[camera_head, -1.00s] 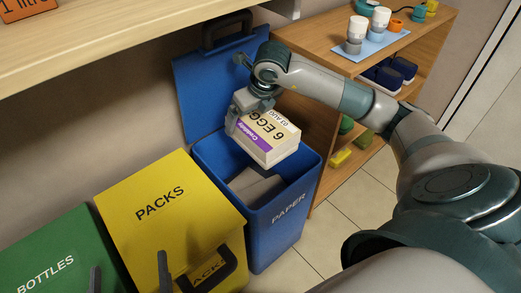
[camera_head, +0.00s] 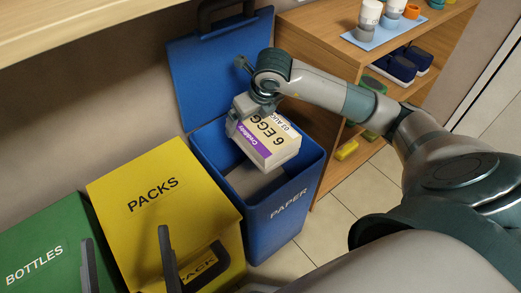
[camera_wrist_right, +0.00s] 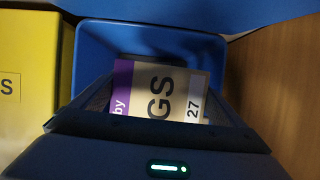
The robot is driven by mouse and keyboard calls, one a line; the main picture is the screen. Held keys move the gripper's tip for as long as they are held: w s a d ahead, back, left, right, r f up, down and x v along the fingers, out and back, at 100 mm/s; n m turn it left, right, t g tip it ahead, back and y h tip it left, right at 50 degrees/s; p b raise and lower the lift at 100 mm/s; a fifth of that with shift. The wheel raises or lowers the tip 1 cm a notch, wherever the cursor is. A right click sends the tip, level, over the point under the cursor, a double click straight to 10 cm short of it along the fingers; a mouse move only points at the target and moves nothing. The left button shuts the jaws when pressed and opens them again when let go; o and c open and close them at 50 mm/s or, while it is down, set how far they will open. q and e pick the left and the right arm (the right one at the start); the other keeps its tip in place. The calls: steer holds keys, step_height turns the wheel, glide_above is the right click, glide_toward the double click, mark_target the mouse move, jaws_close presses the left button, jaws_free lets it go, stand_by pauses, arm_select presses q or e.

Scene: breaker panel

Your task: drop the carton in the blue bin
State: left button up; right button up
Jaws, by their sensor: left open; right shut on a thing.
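The egg carton (camera_head: 268,143), pale with a purple strip and "6 EGG" lettering, is over the mouth of the blue bin (camera_head: 262,222) marked PAPER. My right gripper (camera_head: 238,122) is shut on the carton's left end in the head view and holds it tilted. In the right wrist view the carton (camera_wrist_right: 165,92) shows between the dark fingers, with the blue bin (camera_wrist_right: 150,42) around it. The bin's lid (camera_head: 215,75) stands open behind. My left gripper (camera_head: 127,262) is open and empty, its two dark fingers in front of the yellow and green bins.
A yellow PACKS bin (camera_head: 120,205) and a green BOTTLES bin (camera_head: 40,235) stand left of the blue bin, lids closed. A wooden shelf (camera_head: 305,25) with cups and other items stands at right. A wooden board (camera_head: 90,35) crosses the upper left.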

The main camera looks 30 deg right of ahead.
steer(key=o, duration=0.7)
steer(key=shift+s+r, duration=0.2)
steer(key=shift+r, duration=0.25)
arm_select(q)
steer(key=w+f+g, duration=0.1)
steer(key=f, duration=0.1)
steer(key=f+g+y+p, duration=0.1)
steer(key=f, duration=0.1)
steer(key=w+f+g+p, duration=0.1)
steer(key=f, duration=0.1)
steer(key=shift+w+a+f+g, duration=0.15)
steer(key=shift+w+a+g, duration=0.1)
steer(key=shift+w+g, duration=0.15)
arm_select(e)
steer(key=v, duration=1)
arm_select(q)
steer(key=shift+f+g+y, duration=0.3)
steer(key=shift+f, duration=0.15)
arm_select(e)
steer(key=shift+s+r, duration=0.2)
steer(key=shift+r, duration=0.3)
